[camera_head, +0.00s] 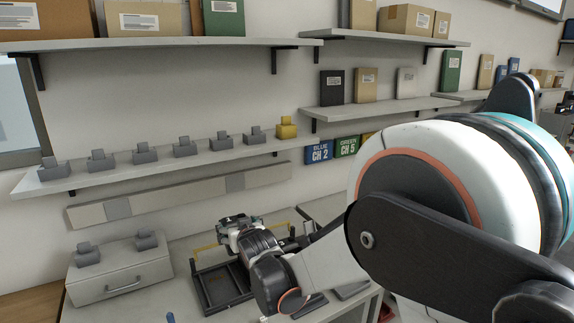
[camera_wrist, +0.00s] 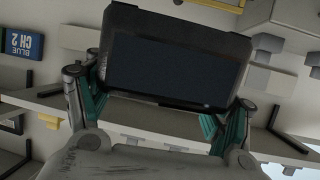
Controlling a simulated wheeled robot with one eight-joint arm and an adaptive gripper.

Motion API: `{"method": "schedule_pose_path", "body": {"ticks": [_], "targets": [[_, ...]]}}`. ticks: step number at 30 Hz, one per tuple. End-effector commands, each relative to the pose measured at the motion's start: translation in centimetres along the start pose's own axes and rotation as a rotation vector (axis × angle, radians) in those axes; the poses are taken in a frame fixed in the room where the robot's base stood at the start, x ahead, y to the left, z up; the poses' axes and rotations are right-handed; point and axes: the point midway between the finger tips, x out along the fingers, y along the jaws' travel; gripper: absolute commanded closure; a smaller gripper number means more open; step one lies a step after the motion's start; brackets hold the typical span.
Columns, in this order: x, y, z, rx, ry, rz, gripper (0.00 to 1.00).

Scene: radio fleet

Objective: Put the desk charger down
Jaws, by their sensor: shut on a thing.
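The desk charger, a dark box-shaped thing with a flat dark face (camera_wrist: 175,62), fills the upper middle of the wrist view. My gripper (camera_wrist: 158,100) is shut on it, with a teal-lined finger at each side. In the head view my gripper (camera_head: 243,232) is over the desk (camera_head: 182,305), above a black open tray (camera_head: 208,293) with yellow handles. My arm and the gripper hide most of the charger there. I cannot tell the gap between the charger and the tray or desk.
A grey drawer cabinet (camera_head: 120,278) at the left bears two small grey chargers. The wall shelf (camera_head: 105,178) holds several grey ones and a yellow one (camera_head: 286,127). Blue (camera_head: 318,150) and green (camera_head: 346,147) channel signs hang right of it. Upper shelves hold boxes. The desk front left is mostly clear.

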Motion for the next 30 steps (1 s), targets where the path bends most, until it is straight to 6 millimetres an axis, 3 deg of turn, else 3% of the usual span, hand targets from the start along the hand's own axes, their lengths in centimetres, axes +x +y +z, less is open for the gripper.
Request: {"method": "schedule_pose_path", "body": {"ticks": [1,6,15,22,30], "targets": [[-1.1,2.7,0.6,0.017,0.0,0.044,0.83],[-5.4,10.5,2.7,0.079,0.0,0.196,0.83],[-14.9,22.6,6.6,0.193,0.0,0.473,0.83],[-20.9,27.8,8.6,0.257,0.0,0.621,0.83],[-23.0,29.3,9.3,0.277,0.0,0.669,0.83]]}}
